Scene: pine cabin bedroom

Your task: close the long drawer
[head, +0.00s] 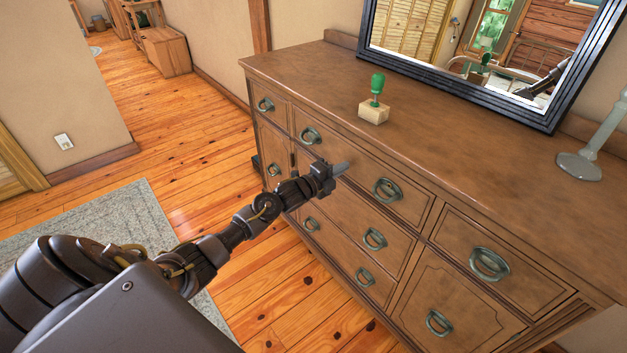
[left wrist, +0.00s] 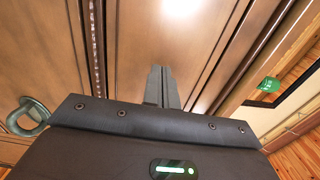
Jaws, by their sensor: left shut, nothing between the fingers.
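The long drawer (head: 350,160) is the wide top-middle drawer of a brown wooden dresser, with two green-grey ring handles (head: 310,135) and (head: 387,190). Its front looks flush or nearly flush with its neighbours; a small gap cannot be ruled out. My left gripper (head: 342,169) is shut and empty, its fingertips at the drawer front between the two handles. Whether they touch it I cannot tell. In the left wrist view the shut fingers (left wrist: 161,88) point at brown wood, with one handle (left wrist: 30,116) at left. My right gripper is not in view.
On the dresser top (head: 300,70) stand a green-handled stamp-like object (head: 375,105), a black-framed mirror (head: 480,45) and a grey-green stand (head: 590,150). Smaller drawers and doors surround the long drawer. Wooden floor (head: 200,130) and a grey rug (head: 100,225) lie left of the dresser.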

